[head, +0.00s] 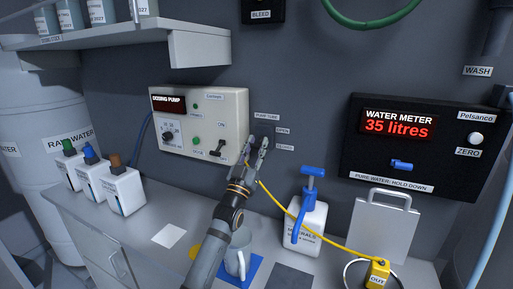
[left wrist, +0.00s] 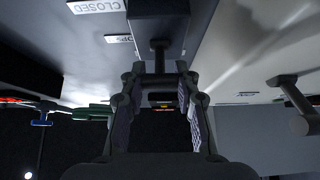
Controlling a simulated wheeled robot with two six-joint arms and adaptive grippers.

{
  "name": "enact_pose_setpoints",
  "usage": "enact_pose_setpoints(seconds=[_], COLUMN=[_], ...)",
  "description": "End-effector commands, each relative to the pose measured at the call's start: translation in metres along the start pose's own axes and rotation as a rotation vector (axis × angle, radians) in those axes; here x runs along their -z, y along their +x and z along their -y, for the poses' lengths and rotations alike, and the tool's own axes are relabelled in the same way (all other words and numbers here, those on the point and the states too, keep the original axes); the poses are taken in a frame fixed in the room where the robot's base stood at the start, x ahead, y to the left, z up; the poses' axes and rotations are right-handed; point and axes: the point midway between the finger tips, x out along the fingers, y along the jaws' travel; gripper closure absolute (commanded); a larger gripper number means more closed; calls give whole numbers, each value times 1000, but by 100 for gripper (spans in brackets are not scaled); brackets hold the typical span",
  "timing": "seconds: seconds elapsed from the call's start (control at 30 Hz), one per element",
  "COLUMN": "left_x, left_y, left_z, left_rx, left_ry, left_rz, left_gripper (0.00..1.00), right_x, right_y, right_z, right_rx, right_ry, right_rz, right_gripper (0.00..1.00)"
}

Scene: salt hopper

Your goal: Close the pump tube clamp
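The pump tube clamp is mostly hidden behind my left gripper (head: 258,143) in the head view, beside the PUMP TUBE, OPEN (head: 282,131) and CLOSED (head: 285,148) labels on the wall. In the left wrist view a dark block with a short stem (left wrist: 158,48), likely the clamp, sits just beyond the fingers. My left gripper (left wrist: 158,90) has its two fingers apart, one on each side of the line of that stem. I cannot tell whether they touch it. The clamp's position is unclear. My right gripper is not in view.
The dosing pump box (head: 199,123) with its switch is on the wall just left of the gripper. A yellow tube (head: 290,213) runs from near the gripper down to a yellow OUT block (head: 377,274). A white jug with a blue pump (head: 306,222) and a mug (head: 238,256) stand below.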

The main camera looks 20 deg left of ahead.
Motion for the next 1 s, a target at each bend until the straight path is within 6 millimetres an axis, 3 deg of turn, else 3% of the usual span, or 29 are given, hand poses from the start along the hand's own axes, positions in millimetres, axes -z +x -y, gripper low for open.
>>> enact_pose_setpoints(seconds=[0.03,0.17,0.47,0.8,1.0], left_x=[-1,-1,-1,-2,0], left_y=[-1,0,-2,-59,-75], left_z=[0,0,0,0,0], left_rx=[0,0,0,-1,0], left_ry=[0,-1,-1,-1,0], left_rz=[3,2,1,4,1], left_gripper=[61,45,45,45,45], right_x=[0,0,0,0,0], right_y=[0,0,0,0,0], right_z=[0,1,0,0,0], right_rx=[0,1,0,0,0], right_ry=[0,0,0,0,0], right_rz=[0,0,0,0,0], right_gripper=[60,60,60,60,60])
